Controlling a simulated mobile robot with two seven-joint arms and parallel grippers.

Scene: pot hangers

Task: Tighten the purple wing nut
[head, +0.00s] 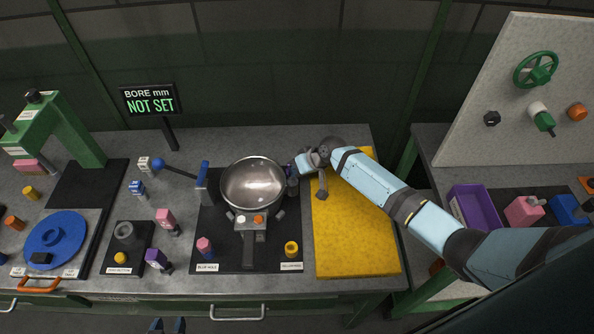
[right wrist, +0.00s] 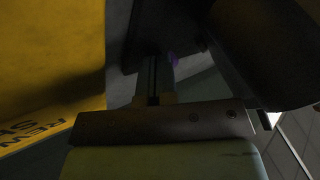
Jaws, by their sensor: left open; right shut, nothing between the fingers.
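A small purple part, seemingly the wing nut (head: 291,182), shows at the right side of a round metal bowl (head: 252,184) on a dark mat. It is partly hidden by my right gripper (head: 299,166), which reaches in from the right, is shut and empty, and is close beside it. Whether they touch cannot be told. In the dark right wrist view, a faint purple patch (right wrist: 173,57) shows beyond the fingers.
A yellow mat (head: 350,245) lies under my right arm. A blue-handled lever (head: 202,176) stands left of the bowl. A sign (head: 149,100) reads "BORE mm NOT SET". Several small pegs, a blue disc (head: 54,241) and a green press (head: 60,130) fill the left.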

